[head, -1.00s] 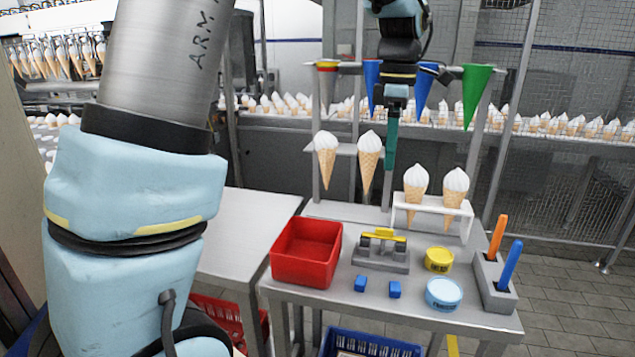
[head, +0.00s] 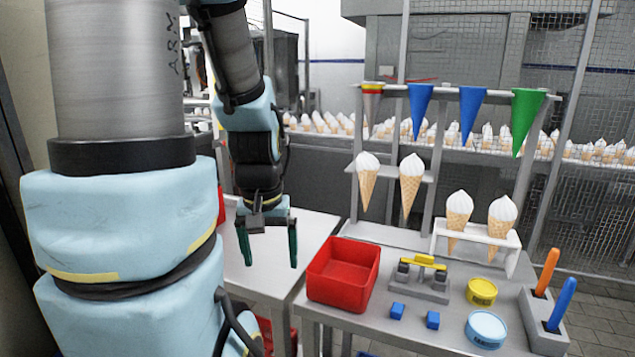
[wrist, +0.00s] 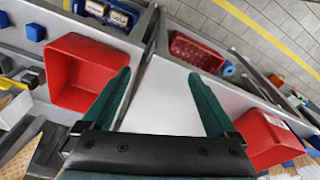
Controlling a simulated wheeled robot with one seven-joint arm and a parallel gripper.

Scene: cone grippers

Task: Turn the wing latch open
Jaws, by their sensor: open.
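The wing latch (head: 424,275) is a grey block on the right-hand table, with a yellow bar (head: 424,262) lying across its top between dark posts. In the head view my gripper (head: 268,250) hangs with its two green fingers spread apart and empty. It is over the left-hand table, left of the red bin and well apart from the latch. In the wrist view the open fingers (wrist: 160,95) point over bare grey tabletop. The latch is at most partly seen at the left edge there, too small to tell.
A red bin (head: 318,284) stands between my gripper and the latch. Two blue blocks, a yellow tub (head: 482,292), a light-blue tub (head: 486,330) and a grey holder with orange and blue sticks surround the latch. A white cone stand (head: 478,240) and hanging cones are behind. The left tabletop (head: 280,270) looks clear.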

